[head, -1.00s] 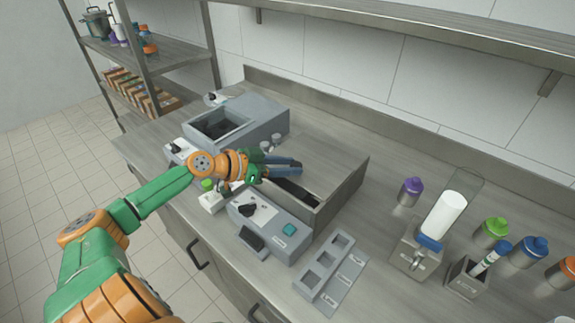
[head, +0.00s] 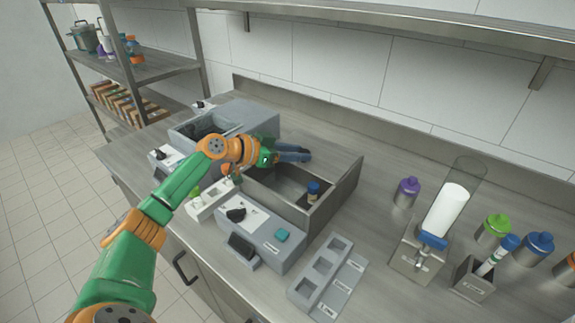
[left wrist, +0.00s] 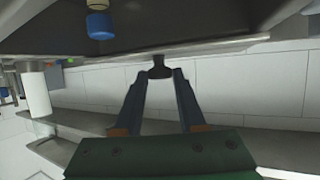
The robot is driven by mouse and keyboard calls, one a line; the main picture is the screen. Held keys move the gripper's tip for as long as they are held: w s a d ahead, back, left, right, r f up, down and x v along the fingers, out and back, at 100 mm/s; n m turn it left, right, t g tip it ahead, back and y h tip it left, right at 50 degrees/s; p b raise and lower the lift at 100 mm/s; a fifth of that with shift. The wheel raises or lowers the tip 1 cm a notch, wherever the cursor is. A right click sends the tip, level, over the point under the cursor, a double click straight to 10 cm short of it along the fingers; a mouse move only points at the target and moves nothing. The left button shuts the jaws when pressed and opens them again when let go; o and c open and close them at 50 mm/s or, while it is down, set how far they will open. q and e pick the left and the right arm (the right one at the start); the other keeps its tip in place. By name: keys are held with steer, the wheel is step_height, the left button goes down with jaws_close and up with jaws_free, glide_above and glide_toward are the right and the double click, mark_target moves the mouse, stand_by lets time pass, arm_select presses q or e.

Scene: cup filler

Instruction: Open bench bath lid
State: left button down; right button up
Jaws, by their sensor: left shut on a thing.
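The bench bath (head: 335,192) is a grey open-topped box in the middle of the bench. Its inside shows, with a blue-capped bottle (head: 313,190) standing in it. My left gripper (head: 303,153) is above the bath's far side, reaching in from the left. In the left wrist view my left gripper (left wrist: 160,72) is shut on a dark knob (left wrist: 160,66), which joins a grey edge above it in that picture. The lid's full outline is hidden or cannot be told from the grey around it. The blue-capped bottle also shows in the left wrist view (left wrist: 99,24). My right gripper is out of view.
A control unit with a teal button (head: 281,235) stands in front of the bath. A slotted grey rack (head: 326,268) is to its right. A dispenser (head: 432,238) and several capped bottles stand farther right. A second grey bath (head: 240,118) is behind my left arm.

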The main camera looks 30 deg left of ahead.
arm_select(q)
steer(key=shift+w, duration=0.15)
steer(key=c, duration=0.5)
jaws_free()
steer(key=b+v, duration=0.3)
steer(key=v, duration=0.4)
steer(key=shift+b, duration=0.35)
